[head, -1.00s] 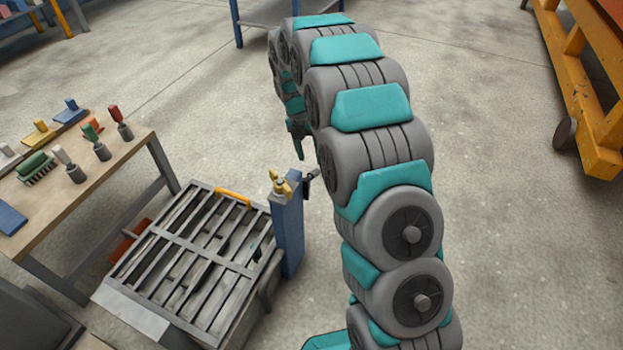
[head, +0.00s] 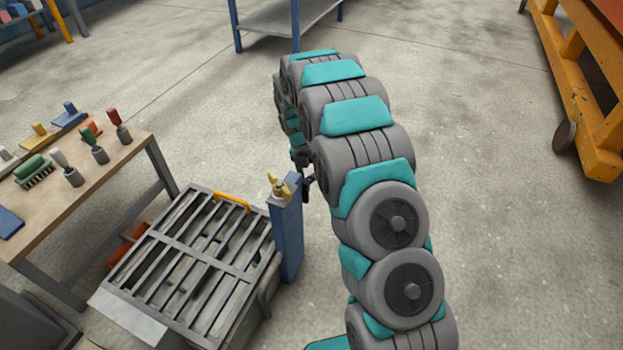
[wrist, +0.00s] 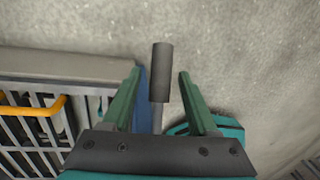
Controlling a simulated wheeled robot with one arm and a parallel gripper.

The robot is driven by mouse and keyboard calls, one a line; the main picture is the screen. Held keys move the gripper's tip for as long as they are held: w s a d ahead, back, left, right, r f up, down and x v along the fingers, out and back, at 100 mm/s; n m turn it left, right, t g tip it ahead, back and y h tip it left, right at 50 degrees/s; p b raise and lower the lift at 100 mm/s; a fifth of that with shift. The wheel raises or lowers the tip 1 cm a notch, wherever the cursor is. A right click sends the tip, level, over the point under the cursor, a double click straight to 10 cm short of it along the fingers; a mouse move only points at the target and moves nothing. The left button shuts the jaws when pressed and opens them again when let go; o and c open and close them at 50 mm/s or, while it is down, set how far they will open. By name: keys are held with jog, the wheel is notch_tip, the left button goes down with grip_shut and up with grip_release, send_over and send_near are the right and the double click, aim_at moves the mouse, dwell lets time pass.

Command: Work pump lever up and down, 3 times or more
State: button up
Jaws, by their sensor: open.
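A blue pump post (head: 287,235) stands at the right edge of the grated mould, with a brass-coloured fitting (head: 279,187) on top. The pump lever's dark cylindrical grip (wrist: 161,70) shows in the wrist view on a thin grey rod. My gripper (wrist: 159,74) has two green fingers spread apart. The grip appears between them, with a gap on each side; its depth relative to the fingertips is hard to judge. In the head view my gripper (head: 299,157) is just above the post's right side, mostly hidden by my arm. Only a dark bit of the lever (head: 308,187) shows there.
The grated metal mould (head: 190,248) with a yellow handle (head: 233,201) lies left of the post. A workbench (head: 112,178) with several tools is further left. A yellow cart (head: 590,100) stands at right.

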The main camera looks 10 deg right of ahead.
grip_shut()
dwell(0.4)
dwell(1.0)
